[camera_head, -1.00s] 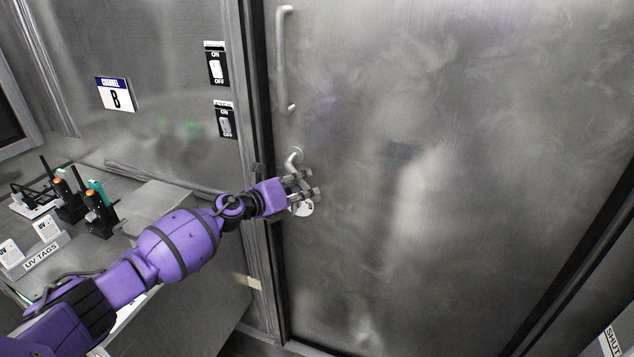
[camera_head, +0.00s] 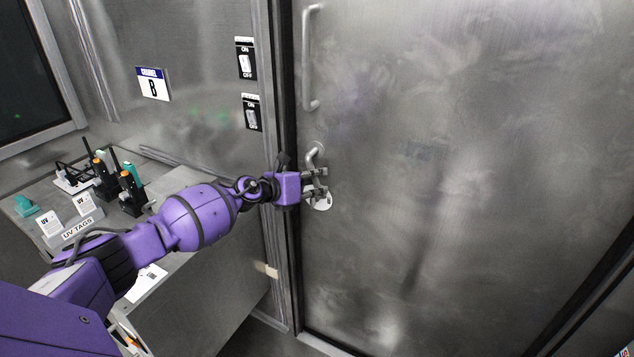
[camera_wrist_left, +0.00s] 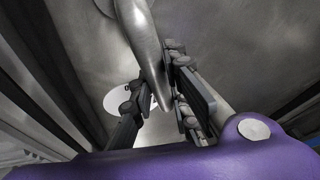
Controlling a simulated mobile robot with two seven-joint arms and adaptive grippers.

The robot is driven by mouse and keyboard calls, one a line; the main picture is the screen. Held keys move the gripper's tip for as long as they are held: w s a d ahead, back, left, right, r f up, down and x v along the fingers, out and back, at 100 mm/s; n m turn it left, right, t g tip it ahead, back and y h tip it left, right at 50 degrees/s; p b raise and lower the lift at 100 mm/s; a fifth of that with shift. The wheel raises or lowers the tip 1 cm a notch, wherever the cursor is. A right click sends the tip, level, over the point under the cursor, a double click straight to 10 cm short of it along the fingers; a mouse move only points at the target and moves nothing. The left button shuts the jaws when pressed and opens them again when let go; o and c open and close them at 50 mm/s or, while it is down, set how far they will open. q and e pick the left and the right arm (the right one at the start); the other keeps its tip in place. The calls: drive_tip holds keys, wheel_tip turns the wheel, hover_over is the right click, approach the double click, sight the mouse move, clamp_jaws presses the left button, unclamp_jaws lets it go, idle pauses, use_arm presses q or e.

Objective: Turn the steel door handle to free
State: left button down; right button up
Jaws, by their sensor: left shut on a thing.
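The steel door handle (camera_head: 314,154) is a curved lever on the left side of the large steel door (camera_head: 460,180). In the left wrist view the handle (camera_wrist_left: 147,42) hangs down between the two dark fingers of my left gripper (camera_wrist_left: 160,97). In the head view my left gripper (camera_head: 319,184) is at the lower part of the handle, shut on it, and hides part of it. A white round label (camera_head: 323,203) is just below the fingers on the door. My right gripper is out of view.
A long vertical pull bar (camera_head: 308,60) is above the handle. Two ON/OFF switches (camera_head: 246,62) are on the wall to the left. A bench (camera_head: 185,180) with radios (camera_head: 130,195) and a UV TAGS holder (camera_head: 82,222) stands under my left arm.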

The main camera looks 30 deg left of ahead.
use_arm(q)
drive_tip(key=shift+a, duration=0.15)
drive_tip(key=c, duration=1.7)
unclamp_jaws()
drive_tip(key=shift+s, duration=0.15)
drive_tip(key=v, duration=1.2)
